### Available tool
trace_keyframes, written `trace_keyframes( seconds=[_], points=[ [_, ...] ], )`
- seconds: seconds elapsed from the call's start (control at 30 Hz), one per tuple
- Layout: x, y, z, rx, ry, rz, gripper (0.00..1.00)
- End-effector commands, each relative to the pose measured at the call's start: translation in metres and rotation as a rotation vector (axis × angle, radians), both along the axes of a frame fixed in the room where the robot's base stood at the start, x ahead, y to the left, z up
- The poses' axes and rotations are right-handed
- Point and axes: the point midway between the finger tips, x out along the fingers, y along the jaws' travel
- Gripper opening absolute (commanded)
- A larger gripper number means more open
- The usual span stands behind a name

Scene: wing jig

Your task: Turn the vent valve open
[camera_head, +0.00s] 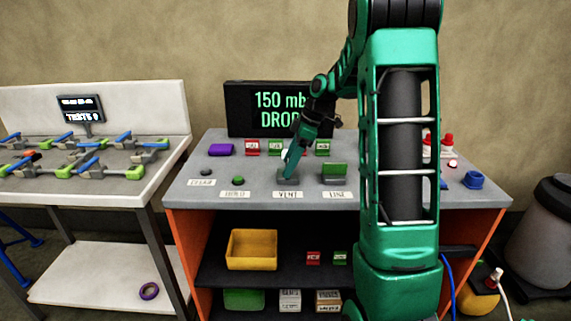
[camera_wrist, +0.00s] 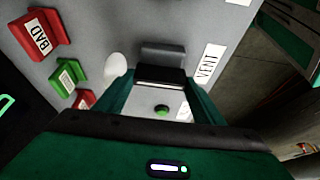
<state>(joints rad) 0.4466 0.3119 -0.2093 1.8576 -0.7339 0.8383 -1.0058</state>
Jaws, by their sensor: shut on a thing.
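The vent valve (camera_wrist: 162,52) is a grey block with a dark front, beside the white VENT label (camera_wrist: 208,63) in the wrist view. In the head view the VENT label (camera_head: 288,194) lies near the front of the grey bench top, and my gripper (camera_head: 288,171) is just behind it, reaching down and hiding most of the valve. In the wrist view my gripper (camera_wrist: 160,84) has its green fingers on either side of the valve's handle and is shut on it. How far the handle is turned cannot be told.
A screen (camera_head: 268,108) at the back reads "150 mb DROP". A green block (camera_head: 334,170) is right of the valve, a green knob (camera_head: 238,180) left. Red and green labelled holders stand behind. A yellow bin (camera_head: 252,249) is on the shelf below.

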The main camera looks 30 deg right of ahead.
Motion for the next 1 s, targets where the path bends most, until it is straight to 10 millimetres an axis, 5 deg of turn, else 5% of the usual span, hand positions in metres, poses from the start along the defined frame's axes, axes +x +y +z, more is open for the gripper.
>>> trace_keyframes(
  seconds=[0.63, 0.67, 0.7, 1.0],
  points=[
    [0.0040, -0.0048, 0.0034, -0.008, -0.013, 0.038, 0.40],
    [0.0040, -0.0049, 0.0035, -0.008, -0.013, 0.038, 0.70],
    [0.0040, -0.0048, 0.0034, -0.008, -0.013, 0.038, 0.79],
    [0.0018, -0.0028, 0.0021, -0.004, -0.006, 0.041, 0.81]
  ],
)
